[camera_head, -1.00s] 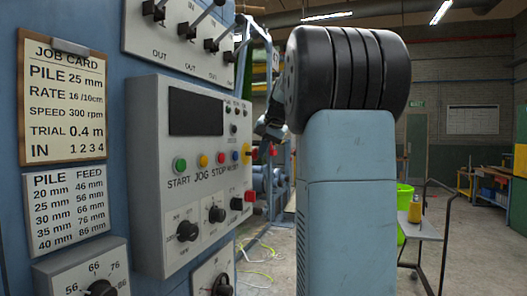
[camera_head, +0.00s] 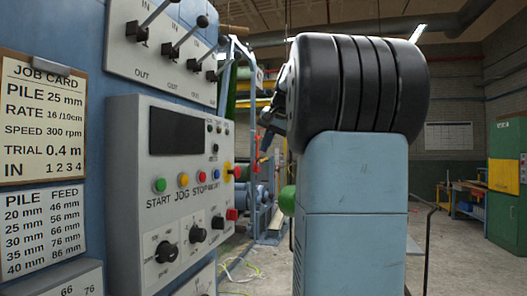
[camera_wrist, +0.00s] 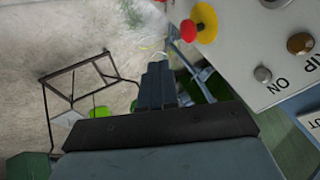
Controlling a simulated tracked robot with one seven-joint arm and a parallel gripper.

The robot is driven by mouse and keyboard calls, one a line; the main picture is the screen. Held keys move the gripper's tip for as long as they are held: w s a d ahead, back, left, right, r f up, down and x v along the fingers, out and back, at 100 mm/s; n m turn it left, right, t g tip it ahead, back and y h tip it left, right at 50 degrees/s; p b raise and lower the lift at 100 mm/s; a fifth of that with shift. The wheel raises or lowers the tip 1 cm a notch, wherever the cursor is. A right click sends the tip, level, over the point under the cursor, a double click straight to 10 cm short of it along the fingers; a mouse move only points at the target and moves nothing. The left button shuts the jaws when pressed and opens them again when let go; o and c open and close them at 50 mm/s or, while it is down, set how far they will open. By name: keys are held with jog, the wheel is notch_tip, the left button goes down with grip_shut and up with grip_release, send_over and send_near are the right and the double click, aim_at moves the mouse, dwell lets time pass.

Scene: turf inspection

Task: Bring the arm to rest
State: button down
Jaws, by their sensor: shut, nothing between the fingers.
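My arm stands in the middle of the head view, a pale blue link (camera_head: 352,215) under a ribbed black joint (camera_head: 360,85). The arm is raised and folded, and hides part of the room behind it. My gripper shows only in small part beyond the joint's left side. In the wrist view my gripper (camera_wrist: 157,68) has its dark fingers together with nothing between them. It is in the air above the concrete floor, with the control panel to its right. I see no contact with anything.
The control panel (camera_head: 125,190) with START and JOG buttons fills the left, beside a job card (camera_head: 42,110). A red button (camera_wrist: 188,31) juts out near my gripper. A trolley frame (camera_wrist: 72,97) stands on the floor. A green cabinet (camera_head: 506,215) is at far right; floor before it is clear.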

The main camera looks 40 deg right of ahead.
dwell(0.5)
jog(key=s+a+f+n+g, duration=0.1)
jog(key=s+a+f+n, duration=0.3)
jog(key=s+a+f, duration=0.8)
jog(key=s+a+f+n, duration=0.5)
jog(key=s+a+f, duration=0.6)
jog(key=f, duration=0.6)
jog(key=shift+s+a+f+g, duration=0.3)
jog(key=shift+s+a+g, duration=0.1)
jog(key=shift+a, duration=0.85)
